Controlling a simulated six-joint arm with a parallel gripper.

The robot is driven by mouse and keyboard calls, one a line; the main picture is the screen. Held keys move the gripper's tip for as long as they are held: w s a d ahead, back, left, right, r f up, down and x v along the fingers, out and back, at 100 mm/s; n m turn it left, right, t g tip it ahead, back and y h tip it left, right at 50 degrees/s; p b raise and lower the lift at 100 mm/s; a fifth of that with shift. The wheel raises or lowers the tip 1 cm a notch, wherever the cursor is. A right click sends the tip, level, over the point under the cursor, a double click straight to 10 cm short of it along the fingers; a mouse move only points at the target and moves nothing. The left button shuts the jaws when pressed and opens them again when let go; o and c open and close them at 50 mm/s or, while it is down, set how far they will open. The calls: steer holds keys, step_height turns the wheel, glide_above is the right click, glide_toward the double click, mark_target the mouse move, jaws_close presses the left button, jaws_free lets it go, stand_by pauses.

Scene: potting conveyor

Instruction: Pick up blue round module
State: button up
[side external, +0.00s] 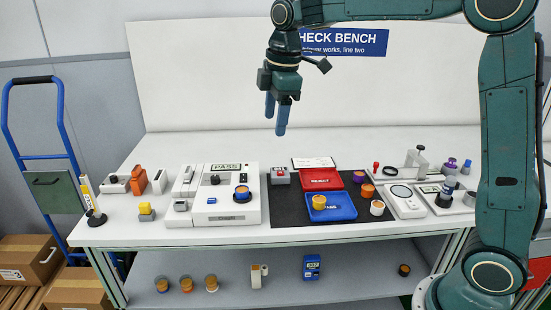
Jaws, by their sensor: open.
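A round module with a blue body and an orange-brown top (242,192) sits on the right part of the white test fixture (190,217) marked PASS. It is the only round module on the bench that looks blue. My gripper (276,117) hangs high above the bench, fingers pointing down. It is open, with nothing visible between its blue fingers. It is well above the module and appears a little to its right in the picture; the depth between them is hard to tell.
On the dark mat, a blue tray (343,212) holds a yellow-orange round module (319,202). A red tray (320,182) lies behind it. Purple (359,177), orange (367,190) and white-sided (377,208) modules stand to the right. A blue-handled trolley (64,120) stands left.

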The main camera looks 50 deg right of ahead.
steer(key=w+f+n+g, duration=0.1)
steer(key=w+f+n, duration=0.5)
steer(key=w+f, duration=0.3)
steer(key=w, duration=0.3)
steer(key=shift+a+f+g, duration=0.15)
steer(key=shift+f+g, duration=0.15)
steer(key=shift+g, duration=0.1)
steer(key=shift+f, duration=0.15)
glide_above(242, 191)
steer(key=shift+f, duration=4.15)
steer(key=shift+f, duration=2.6)
steer(key=c, duration=1.1)
